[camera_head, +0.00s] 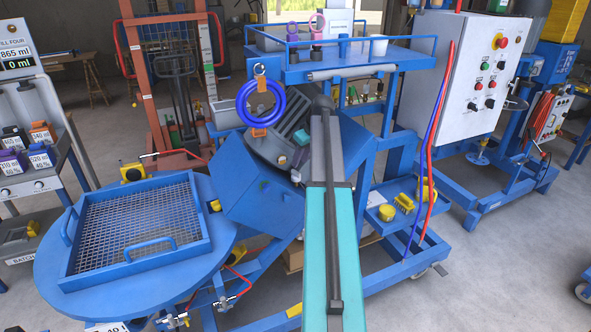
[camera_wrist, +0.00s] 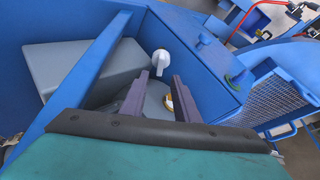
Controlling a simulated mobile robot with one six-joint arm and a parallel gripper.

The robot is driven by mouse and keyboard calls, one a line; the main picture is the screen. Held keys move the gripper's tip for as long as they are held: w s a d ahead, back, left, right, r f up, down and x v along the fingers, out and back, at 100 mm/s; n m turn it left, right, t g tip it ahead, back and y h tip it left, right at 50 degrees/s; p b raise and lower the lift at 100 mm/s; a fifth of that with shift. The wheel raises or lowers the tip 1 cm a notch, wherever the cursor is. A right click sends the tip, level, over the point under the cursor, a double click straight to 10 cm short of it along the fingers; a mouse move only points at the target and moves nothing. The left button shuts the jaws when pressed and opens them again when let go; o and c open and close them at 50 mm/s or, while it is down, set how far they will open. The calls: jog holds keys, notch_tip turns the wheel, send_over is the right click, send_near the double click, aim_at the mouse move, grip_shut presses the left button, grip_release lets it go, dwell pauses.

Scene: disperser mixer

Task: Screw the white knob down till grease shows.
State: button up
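The white knob (camera_wrist: 161,61) shows in the wrist view, inside the blue housing, near its far wall. It has a round body with a narrower stem or lever pointing down. My gripper (camera_wrist: 160,75) is open, with two dark purple-grey fingers apart and nothing between their tips. The knob appears just beyond the fingertips, roughly centred between them; I cannot tell the remaining distance. A brass-coloured ring with a pale centre (camera_wrist: 169,103) shows between the fingers, lower down. No grease can be made out.
A grey block (camera_wrist: 80,66) fills the housing's left side, behind a slanting blue bar (camera_wrist: 75,85). The blue wall (camera_wrist: 205,75) stands close on the right. In the head view, a round blue table with a mesh tray (camera_head: 137,226) is left and a control cabinet (camera_head: 463,75) right.

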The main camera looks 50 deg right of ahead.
aim_at(295, 171)
jog(key=shift+p+x, duration=0.8)
jog(key=shift+x, duration=2.1)
jog(key=shift+c, duration=0.4)
grip_shut()
